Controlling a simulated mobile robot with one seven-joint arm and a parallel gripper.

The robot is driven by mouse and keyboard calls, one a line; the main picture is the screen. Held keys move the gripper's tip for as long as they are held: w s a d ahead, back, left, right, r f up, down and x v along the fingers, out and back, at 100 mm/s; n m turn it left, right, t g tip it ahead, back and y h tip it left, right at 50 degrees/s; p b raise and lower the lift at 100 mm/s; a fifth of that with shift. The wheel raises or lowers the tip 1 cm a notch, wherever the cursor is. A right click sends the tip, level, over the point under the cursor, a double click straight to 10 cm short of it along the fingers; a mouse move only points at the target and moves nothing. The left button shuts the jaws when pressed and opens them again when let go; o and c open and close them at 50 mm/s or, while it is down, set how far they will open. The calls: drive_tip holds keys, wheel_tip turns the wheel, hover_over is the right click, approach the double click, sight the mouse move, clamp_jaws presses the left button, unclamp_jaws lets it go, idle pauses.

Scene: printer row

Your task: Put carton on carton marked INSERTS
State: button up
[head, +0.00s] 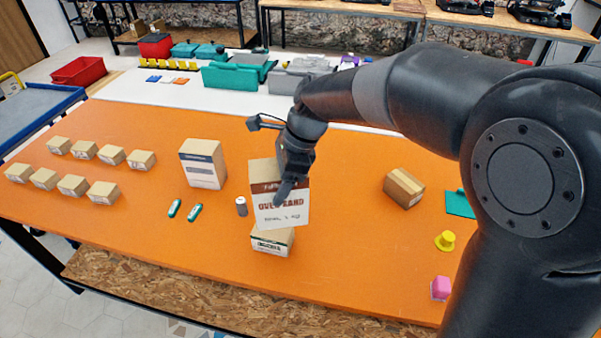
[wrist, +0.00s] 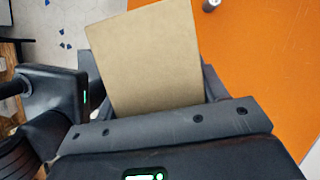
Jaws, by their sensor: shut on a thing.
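My gripper (head: 288,178) is shut on a tall carton (head: 268,215) with a dark red band and large red print. I hold this carton upright at the table's near middle. A smaller carton (head: 270,247) with a green band and dark print stands on the table directly below it in the head view. Its print is too small to read surely as INSERTS. The held carton hides most of its top, and I cannot tell whether the two touch. In the wrist view, the held carton's plain brown face (wrist: 148,58) fills the space between my fingers.
A grey can (head: 241,206) stands close left of the held carton. A white-labelled carton (head: 203,164) and two green items (head: 195,212) are farther left, with several small boxes (head: 72,185) beyond. A brown box (head: 404,188) stands right. Orange table (head: 345,240) between is clear.

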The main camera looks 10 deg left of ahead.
drive_tip(key=shift+w+a+x, duration=0.15)
drive_tip(key=shift+x, duration=1.35)
drive_tip(key=shift+w+a+x, duration=0.1)
drive_tip(key=shift+a+x, duration=0.05)
drive_tip(key=shift+x, duration=1.4)
drive_tip(key=o, duration=1.8)
drive_tip(key=v, duration=1.2)
drive_tip(key=shift+d, duration=0.15)
